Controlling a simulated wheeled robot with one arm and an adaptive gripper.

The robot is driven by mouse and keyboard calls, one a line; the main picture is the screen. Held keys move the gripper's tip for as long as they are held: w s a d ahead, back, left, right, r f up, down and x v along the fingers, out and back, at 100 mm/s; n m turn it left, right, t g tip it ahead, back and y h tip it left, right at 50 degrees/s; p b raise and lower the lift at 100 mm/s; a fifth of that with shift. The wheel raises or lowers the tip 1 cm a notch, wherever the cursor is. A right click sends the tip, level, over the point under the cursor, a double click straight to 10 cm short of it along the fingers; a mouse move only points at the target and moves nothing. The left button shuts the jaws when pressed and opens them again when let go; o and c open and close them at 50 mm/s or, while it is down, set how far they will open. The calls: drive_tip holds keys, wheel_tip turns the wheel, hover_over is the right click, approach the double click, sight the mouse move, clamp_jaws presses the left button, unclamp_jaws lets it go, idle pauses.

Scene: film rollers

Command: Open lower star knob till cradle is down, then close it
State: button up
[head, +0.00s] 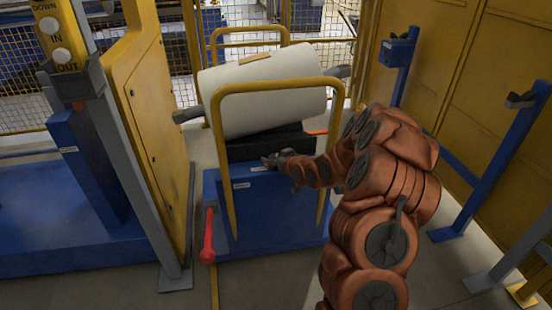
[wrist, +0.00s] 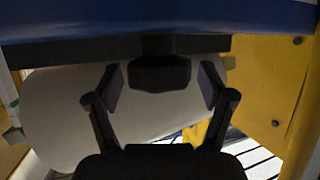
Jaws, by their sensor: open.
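A large white roll (head: 265,92) lies on a black cradle (head: 270,143) on a blue trolley (head: 265,215) with yellow rails. My gripper (head: 270,161) is at the trolley's near side, just below the cradle. In the wrist view my gripper (wrist: 162,82) has its two fingers spread apart. A dark block (wrist: 160,73) shows between the fingertips, with visible gaps on both sides. I cannot tell whether this block is the lower star knob. No star shape can be made out in the head view. The white roll (wrist: 60,105) also shows in the wrist view.
A yellow cabinet (head: 150,110) and grey post stand to the left. Blue posts (head: 400,60) and yellow panels are to the right. Grey floor lies in front of the trolley.

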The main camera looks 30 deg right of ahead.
drive_tip(key=c, duration=1.2)
drive_tip(key=shift+o, duration=0.2)
